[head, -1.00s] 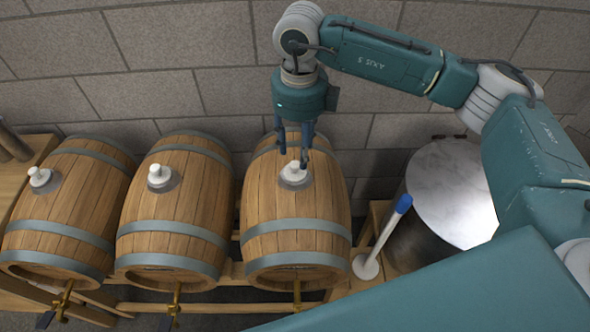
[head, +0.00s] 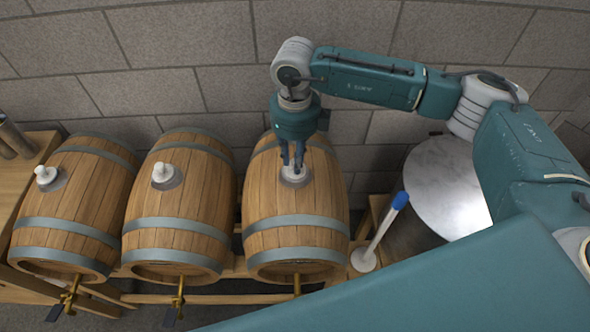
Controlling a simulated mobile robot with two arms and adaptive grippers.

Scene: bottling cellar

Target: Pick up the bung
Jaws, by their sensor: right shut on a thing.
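Three wooden barrels lie side by side on a rack, each with a white bung in a grey ring on its top: a left bung (head: 46,175), a middle bung (head: 161,173) and a right bung (head: 294,170). My right gripper (head: 292,169) points down over the right barrel (head: 296,220) and is shut on the right bung. The fingers partly cover that bung, and it appears still at its grey ring. My left gripper is not in view.
A blue-capped white stick on a round base (head: 383,232) stands right of the right barrel. A round metal-topped vessel (head: 447,190) is beyond it. Brass taps (head: 180,298) stick out below the barrels. A stone wall (head: 180,60) stands behind.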

